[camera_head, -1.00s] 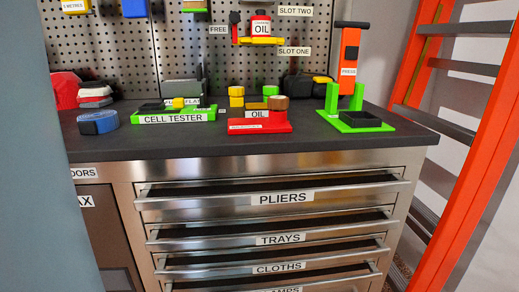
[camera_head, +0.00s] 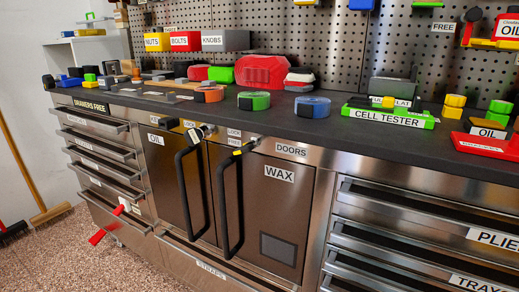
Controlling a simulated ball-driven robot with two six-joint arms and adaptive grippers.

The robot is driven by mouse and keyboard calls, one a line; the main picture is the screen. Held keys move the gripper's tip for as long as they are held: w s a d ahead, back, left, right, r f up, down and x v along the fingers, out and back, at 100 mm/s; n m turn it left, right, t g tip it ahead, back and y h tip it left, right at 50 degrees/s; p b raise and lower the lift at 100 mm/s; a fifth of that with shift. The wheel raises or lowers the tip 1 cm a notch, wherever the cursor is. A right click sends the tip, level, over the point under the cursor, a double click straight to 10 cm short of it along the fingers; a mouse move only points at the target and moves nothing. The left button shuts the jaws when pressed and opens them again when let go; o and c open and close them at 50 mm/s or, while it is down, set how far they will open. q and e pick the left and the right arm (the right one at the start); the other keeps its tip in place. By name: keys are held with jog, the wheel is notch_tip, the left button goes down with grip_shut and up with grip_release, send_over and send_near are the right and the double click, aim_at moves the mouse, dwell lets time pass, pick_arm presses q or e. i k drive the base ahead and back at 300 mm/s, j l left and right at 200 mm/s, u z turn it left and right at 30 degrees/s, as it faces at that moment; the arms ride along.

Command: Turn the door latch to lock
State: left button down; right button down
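Two brown cabinet doors are shut side by side under the bench. The left door (camera_head: 168,180) has an OIL label, and the right door (camera_head: 285,195) a WAX label. Each has a long black vertical handle. The left latch's exact setting is too small to tell. Neither gripper is in view.
The dark bench top (camera_head: 330,125) holds tape rolls, a red case (camera_head: 262,72) and a green cell tester (camera_head: 390,116). Drawers flank the doors. A red object (camera_head: 105,234) sticks out at the left drawers. A broom (camera_head: 45,205) leans at the far left. Speckled floor is clear in front.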

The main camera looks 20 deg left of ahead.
aim_at(254, 142)
jog(key=u, duration=0.75)
